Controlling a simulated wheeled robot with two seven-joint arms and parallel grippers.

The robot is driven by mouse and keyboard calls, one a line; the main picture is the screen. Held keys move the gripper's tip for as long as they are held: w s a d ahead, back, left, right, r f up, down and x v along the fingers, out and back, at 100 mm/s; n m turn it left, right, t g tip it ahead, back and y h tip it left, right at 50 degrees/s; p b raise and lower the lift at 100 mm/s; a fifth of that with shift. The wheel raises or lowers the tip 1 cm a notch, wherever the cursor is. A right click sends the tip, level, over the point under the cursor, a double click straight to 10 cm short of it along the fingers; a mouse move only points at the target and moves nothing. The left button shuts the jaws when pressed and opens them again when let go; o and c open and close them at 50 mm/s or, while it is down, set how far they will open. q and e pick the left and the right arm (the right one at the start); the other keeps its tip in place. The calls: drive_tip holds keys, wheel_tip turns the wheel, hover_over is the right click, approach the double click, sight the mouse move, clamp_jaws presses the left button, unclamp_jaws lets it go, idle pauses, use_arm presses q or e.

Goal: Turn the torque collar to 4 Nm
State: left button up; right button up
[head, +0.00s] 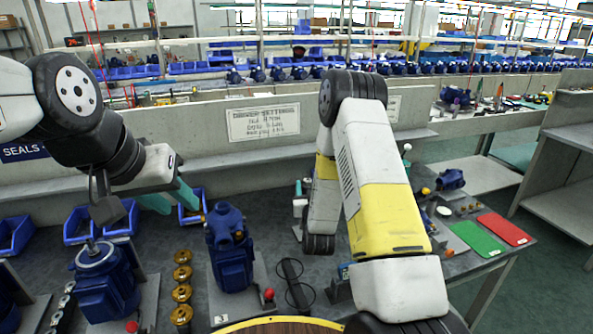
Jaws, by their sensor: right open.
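I cannot make out the torque collar or its scale in the head view. My left gripper (172,200) hangs over the back left of the bench, in front of a blue bin. Its two teal fingers are apart with nothing visible between them. My right arm reaches up, bends and comes down over the middle of the bench.
A blue pump (231,260) stands upright on a plate at centre left, another blue pump (102,285) further left. Brass parts (182,275) stand in a row between them. Blue bins (80,228) line the back. A green mat (477,238) and red mat (503,229) lie right.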

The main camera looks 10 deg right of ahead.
drive_tip(key=w, duration=0.7)
drive_tip(key=shift+d, duration=0.25)
clamp_jaws()
